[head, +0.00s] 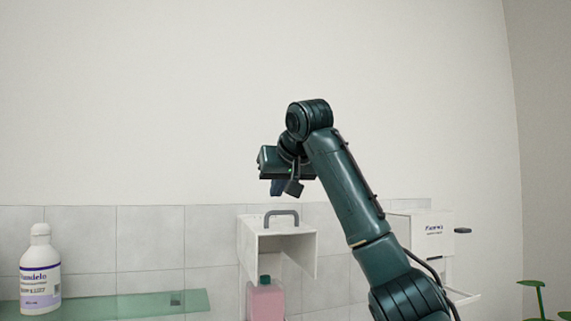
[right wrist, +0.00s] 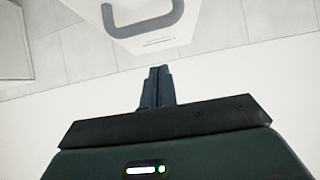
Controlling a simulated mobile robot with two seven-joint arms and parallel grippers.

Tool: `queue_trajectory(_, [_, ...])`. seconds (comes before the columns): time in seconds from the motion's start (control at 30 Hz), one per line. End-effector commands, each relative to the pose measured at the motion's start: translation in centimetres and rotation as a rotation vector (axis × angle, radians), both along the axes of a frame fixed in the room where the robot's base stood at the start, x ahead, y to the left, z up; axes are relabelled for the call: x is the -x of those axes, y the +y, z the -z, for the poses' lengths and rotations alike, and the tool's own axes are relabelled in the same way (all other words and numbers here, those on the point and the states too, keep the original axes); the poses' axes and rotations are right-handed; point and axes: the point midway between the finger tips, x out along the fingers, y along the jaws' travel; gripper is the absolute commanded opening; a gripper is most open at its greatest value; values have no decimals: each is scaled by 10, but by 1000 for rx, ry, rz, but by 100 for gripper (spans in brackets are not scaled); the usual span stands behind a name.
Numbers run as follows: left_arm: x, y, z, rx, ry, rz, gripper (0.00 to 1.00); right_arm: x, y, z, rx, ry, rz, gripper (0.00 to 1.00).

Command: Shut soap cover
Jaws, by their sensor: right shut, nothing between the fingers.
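The white soap cover (head: 300,243) is lifted open on the tiled wall, with a grey handle (head: 281,214) on top. Below it the pink soap bottle (head: 266,301) with a green cap is exposed. My right gripper (head: 277,188) is above the cover and handle, apart from them. Its dark fingers are shut together and empty. In the right wrist view the fingers (right wrist: 155,86) point towards the handle (right wrist: 145,22) and the white cover (right wrist: 160,42), with a gap between. My left gripper is not in view.
A white bottle (head: 40,272) stands at the left by a green glass shelf (head: 130,306). A white wall box (head: 432,232) with a dark knob (head: 463,231) is behind my right arm. A plant (head: 538,296) is at the lower right. The wall above is clear.

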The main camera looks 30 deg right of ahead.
Motion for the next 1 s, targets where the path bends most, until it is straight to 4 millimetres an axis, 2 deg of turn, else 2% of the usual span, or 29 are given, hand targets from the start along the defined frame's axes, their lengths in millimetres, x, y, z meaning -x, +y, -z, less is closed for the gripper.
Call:
queue_trajectory(0.17, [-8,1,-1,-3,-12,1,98,13,3,15,2,-1,0,0])
queue_trajectory(0.4, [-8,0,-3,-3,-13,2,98,27,7,23,1,-1,-1,0])
queue_trajectory(1.0, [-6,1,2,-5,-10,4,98,28,5,30,6,-21,1,0])
